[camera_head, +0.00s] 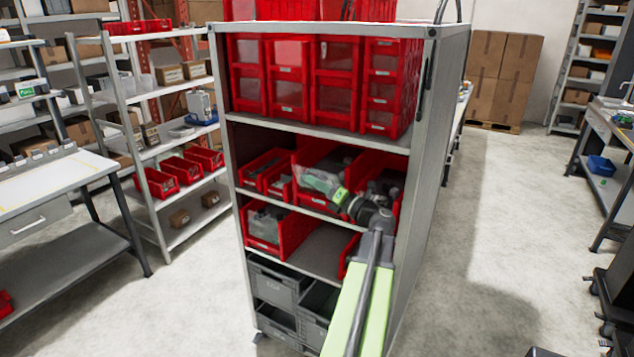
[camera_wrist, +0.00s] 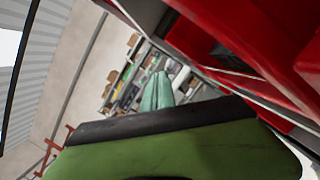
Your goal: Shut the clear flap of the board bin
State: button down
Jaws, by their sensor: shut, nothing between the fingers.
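My gripper (camera_head: 308,181) is at the front of the middle shelf of the grey cabinet. Its pale green fingers are together and empty; they also show shut in the wrist view (camera_wrist: 157,92). Right behind it is a wide open-topped red bin (camera_head: 312,155) with dark contents, which seems to be the board bin. A pale see-through patch, probably the clear flap (camera_head: 301,170), shows around the fingertips at the bin's front. Its exact angle, and whether my fingers touch it, I cannot tell. My wrist and arm hide the bin's right front.
Smaller red bins (camera_head: 262,165) stand left of it, and another red bin (camera_head: 383,185) stands right, partly behind my arm. Closed red bins (camera_head: 290,75) fill the shelf above. A red bin (camera_head: 268,228) and grey crates (camera_head: 275,285) are below. The cabinet's side panel (camera_head: 432,160) is close on the right.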

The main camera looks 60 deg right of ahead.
jog(key=s+a+f, duration=0.1)
jog(key=s+a, duration=0.3)
jog(key=s, duration=0.6)
jog(key=shift+a+b, duration=0.35)
jog(key=shift+b, duration=0.05)
jog(key=shift+f, duration=0.1)
